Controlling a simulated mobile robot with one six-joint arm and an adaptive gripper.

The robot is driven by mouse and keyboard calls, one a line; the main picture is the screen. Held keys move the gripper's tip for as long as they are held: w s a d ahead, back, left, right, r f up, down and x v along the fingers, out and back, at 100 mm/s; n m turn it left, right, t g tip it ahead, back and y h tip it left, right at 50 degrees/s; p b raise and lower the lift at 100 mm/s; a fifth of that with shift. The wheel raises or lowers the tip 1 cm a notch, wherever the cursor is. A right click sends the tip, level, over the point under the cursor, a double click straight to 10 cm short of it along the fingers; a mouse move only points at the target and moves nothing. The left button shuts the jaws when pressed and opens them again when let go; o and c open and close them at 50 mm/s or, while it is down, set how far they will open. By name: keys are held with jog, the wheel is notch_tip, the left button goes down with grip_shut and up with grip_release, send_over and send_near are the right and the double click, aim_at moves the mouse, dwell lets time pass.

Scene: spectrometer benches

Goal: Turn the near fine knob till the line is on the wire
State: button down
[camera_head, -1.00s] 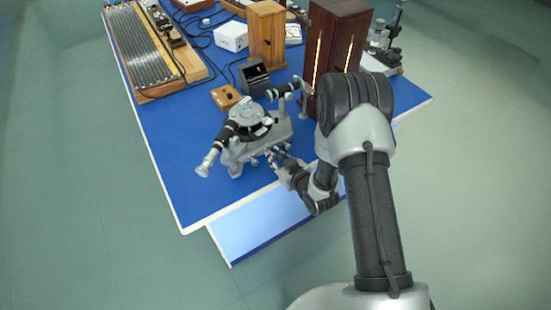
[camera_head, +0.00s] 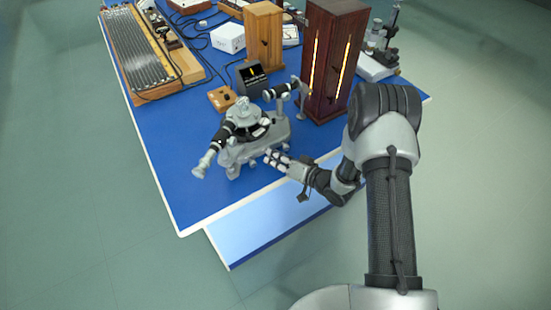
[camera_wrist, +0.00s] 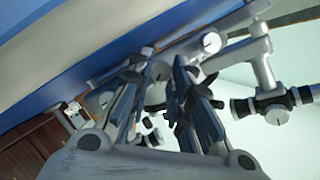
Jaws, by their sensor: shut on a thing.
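The grey spectrometer (camera_head: 262,138) stands near the front of the blue bench, its black-and-silver telescope (camera_head: 212,153) pointing to the front left. My gripper (camera_head: 272,157) is at its near side, low by the base. In the wrist view my gripper (camera_wrist: 162,72) has its two dark fingers closed in around a small grey knob (camera_wrist: 157,92), taken to be the near fine knob; the fingers hide part of it. A small dark display (camera_head: 252,77) behind the spectrometer shows a yellow mark. Whether the line is on the wire is too small to tell.
A dark red wooden cabinet (camera_head: 332,60) with glowing slits stands right behind the spectrometer. A small wooden box (camera_head: 221,98) and a lighter wooden case (camera_head: 263,35) are farther back. The bench top (camera_head: 185,190) is clear at the front left.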

jog(key=shift+m, duration=0.3)
dwell(0.4)
jog(key=c, duration=1.5)
grip_release()
jog(key=shift+o, duration=0.2)
jog(key=v, duration=0.8)
jog(key=shift+w+d, duration=0.1)
